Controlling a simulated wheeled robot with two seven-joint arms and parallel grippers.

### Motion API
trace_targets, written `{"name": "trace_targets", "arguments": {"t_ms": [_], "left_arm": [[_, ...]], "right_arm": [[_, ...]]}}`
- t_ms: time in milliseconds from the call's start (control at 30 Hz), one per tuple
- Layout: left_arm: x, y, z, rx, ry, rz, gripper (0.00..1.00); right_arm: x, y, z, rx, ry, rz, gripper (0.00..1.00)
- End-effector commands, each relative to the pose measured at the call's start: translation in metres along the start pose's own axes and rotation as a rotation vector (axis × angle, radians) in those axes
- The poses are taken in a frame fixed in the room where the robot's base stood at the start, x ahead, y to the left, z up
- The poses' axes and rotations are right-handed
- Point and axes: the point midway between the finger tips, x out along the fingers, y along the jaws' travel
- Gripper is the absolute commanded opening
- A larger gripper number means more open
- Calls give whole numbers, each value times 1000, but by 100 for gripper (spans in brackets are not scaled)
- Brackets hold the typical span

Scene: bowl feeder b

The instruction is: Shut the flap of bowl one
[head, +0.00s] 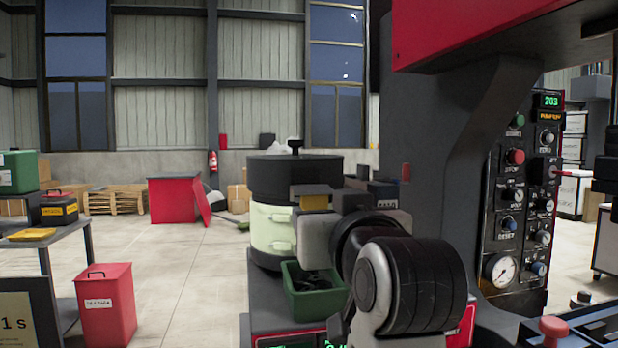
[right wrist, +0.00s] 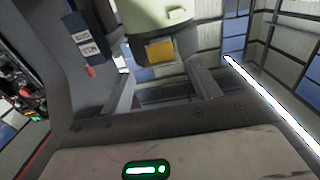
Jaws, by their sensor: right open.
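Bowl one appears to be the round feeder (head: 268,225) in the middle of the head view, with a pale green body and a dark top. A grey plate with a yellow tab (head: 314,202), probably the flap, stands at its front right. In the right wrist view the yellow tab (right wrist: 160,52) shows below the pale green body (right wrist: 150,14). My right gripper (right wrist: 161,72) is open and faces the tab, its fingers apart on either side. I cannot tell whether they touch it. In the head view my right arm hides part of the feeder. My left gripper is not in view.
A green bin (head: 312,305) with dark parts sits just below the feeder, close to my right arm. A control panel (head: 520,190) with knobs and a gauge stands at the right. A dark box with labels (right wrist: 86,42) is left of my gripper.

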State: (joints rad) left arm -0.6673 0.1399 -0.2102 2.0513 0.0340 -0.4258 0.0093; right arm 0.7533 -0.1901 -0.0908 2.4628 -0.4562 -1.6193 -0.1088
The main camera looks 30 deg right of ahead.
Motion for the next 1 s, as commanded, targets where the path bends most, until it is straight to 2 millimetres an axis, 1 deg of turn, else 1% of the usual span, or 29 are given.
{"name": "trace_targets", "arguments": {"t_ms": [33, 267, 300, 400, 500, 633, 800, 1000], "left_arm": [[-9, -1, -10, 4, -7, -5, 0], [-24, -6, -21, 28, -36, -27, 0], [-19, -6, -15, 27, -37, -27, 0], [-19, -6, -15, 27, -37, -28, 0], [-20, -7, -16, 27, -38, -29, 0], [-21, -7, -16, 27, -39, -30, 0], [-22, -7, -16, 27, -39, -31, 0], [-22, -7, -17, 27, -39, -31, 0]], "right_arm": [[3, 0, -8, -4, -7, 1, 62], [10, 0, -7, -2, -7, -7, 62], [20, 0, -1, -3, -3, -5, 62], [42, 0, 0, -1, -3, -5, 62], [60, 0, 0, -1, -2, -6, 62], [78, -1, 0, 0, 0, -6, 62], [88, -1, 0, 1, 1, -7, 62], [90, -1, 1, 1, 1, -7, 62]]}}
